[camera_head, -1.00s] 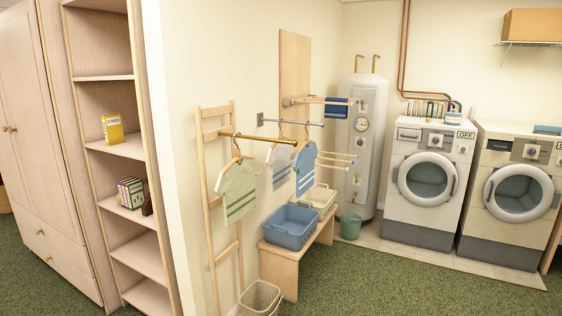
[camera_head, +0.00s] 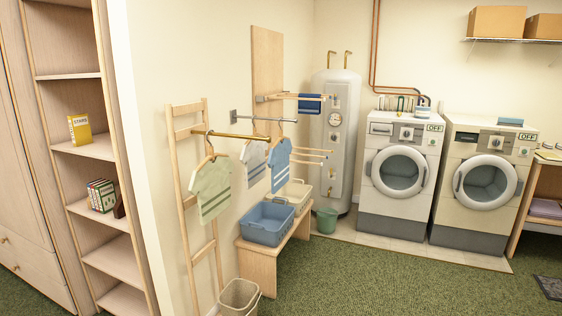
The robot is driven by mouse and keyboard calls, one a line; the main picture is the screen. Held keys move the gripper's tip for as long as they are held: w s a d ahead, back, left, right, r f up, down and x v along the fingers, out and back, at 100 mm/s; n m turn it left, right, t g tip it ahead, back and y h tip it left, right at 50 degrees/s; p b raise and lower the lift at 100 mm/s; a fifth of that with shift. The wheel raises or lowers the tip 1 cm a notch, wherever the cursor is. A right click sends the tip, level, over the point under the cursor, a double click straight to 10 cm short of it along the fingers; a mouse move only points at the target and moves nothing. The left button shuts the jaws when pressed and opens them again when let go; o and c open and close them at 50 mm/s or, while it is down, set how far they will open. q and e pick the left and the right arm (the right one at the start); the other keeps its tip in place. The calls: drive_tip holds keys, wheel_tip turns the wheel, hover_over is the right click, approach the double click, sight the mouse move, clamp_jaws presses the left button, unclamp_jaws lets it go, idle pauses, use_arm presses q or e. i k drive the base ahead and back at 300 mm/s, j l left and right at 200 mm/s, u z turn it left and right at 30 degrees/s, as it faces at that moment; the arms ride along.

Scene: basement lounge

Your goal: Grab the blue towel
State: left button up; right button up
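A blue towel (camera_head: 309,104) hangs folded over the upper rail of a wooden wall drying rack (camera_head: 280,96), in front of the white water heater. It is small and far off in the head view. Another blue item (camera_head: 511,121) lies on top of the right-hand washing machine; I cannot tell what it is. Neither of my grippers shows in the view.
A wooden bench (camera_head: 258,256) with a blue basket (camera_head: 268,223) and a cream basket stands below the rack. Hanging shirts (camera_head: 211,189) and a waste bin (camera_head: 239,298) stand nearer. Green carpet (camera_head: 390,285) is clear in front of the washing machines (camera_head: 398,176).

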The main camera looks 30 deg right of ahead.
sight(307, 107)
drive_tip(key=i+l+z, duration=0.3)
drive_tip(key=l+z, duration=0.15)
drive_tip(key=i+l+z, duration=1.15)
drive_tip(key=i, duration=0.55)
drive_tip(key=i+z, duration=0.3)
drive_tip(key=i, duration=0.55)
drive_tip(key=i+u, duration=0.2)
drive_tip(key=i, duration=0.35)
drive_tip(key=i+l+u, duration=0.15)
drive_tip(key=i, duration=0.45)
drive_tip(key=i+l+u, duration=0.2)
drive_tip(key=i, duration=0.35)
drive_tip(key=l, duration=0.1)
